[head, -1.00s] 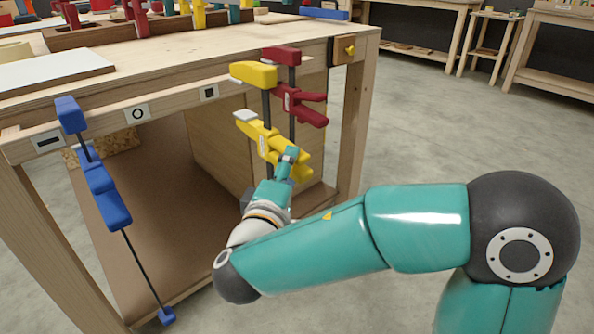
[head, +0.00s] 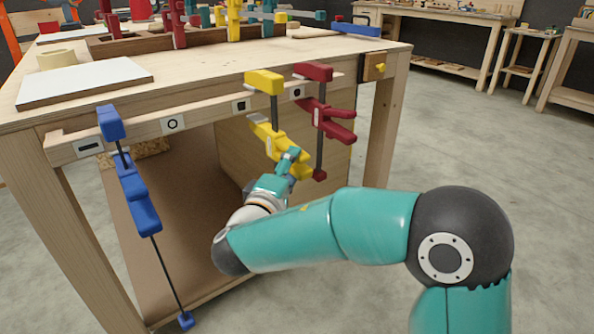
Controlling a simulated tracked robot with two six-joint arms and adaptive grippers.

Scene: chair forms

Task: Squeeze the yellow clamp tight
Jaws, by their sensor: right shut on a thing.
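The yellow clamp (head: 264,80) hangs upright on the front rail of the workbench, its top jaw over the rail. Its sliding lower jaw and handle (head: 268,138) are on the dark bar below; whether its pad touches the rail's underside is too small to tell. My right gripper (head: 289,160) is shut on the yellow clamp at its lower part, reaching up from below. The gripper's fingers partly hide the handle. My left gripper is out of view.
A red clamp (head: 327,118) hangs just right of the yellow one, close to my gripper. A blue clamp (head: 138,192) hangs at the left, its bar tilted. A white board (head: 85,84) lies on the workbench (head: 210,62). Floor at the right is open.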

